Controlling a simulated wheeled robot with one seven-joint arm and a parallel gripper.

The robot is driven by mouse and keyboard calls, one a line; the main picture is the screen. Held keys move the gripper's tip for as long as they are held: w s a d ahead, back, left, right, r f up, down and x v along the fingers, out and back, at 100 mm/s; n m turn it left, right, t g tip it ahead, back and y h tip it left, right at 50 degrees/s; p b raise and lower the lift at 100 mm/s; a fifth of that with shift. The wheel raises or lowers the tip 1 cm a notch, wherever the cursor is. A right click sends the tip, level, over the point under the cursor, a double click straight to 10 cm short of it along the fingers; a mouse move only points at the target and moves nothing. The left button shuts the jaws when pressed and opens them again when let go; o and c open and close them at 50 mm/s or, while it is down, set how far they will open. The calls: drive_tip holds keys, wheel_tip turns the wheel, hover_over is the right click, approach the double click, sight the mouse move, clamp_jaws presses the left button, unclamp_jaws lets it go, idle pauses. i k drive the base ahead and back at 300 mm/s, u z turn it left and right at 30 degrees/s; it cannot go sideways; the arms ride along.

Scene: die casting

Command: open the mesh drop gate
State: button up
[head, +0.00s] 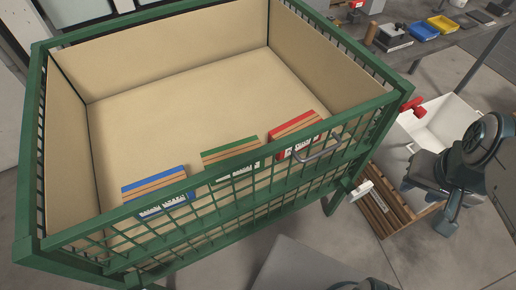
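The mesh drop gate (250,195) is the green near side of a large green cage in the head view. It stands upright, its top rail level with the cage rim. A grey bar handle (318,153) sits near its top right. My gripper (426,206) is at the right, clear of the gate and beyond its right end. Its two dark fingers look spread apart, with nothing seen between them. It is not touching the handle.
The cage is lined with tan board and holds blue, green and red-striped cartons (230,160) against the gate. A white bin (450,120) with a red part and a wooden pallet (385,210) stand at right. A workbench (440,35) is behind. Floor before the gate is partly clear.

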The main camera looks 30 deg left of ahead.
sight(91, 227)
drive_tip(key=u, duration=1.8)
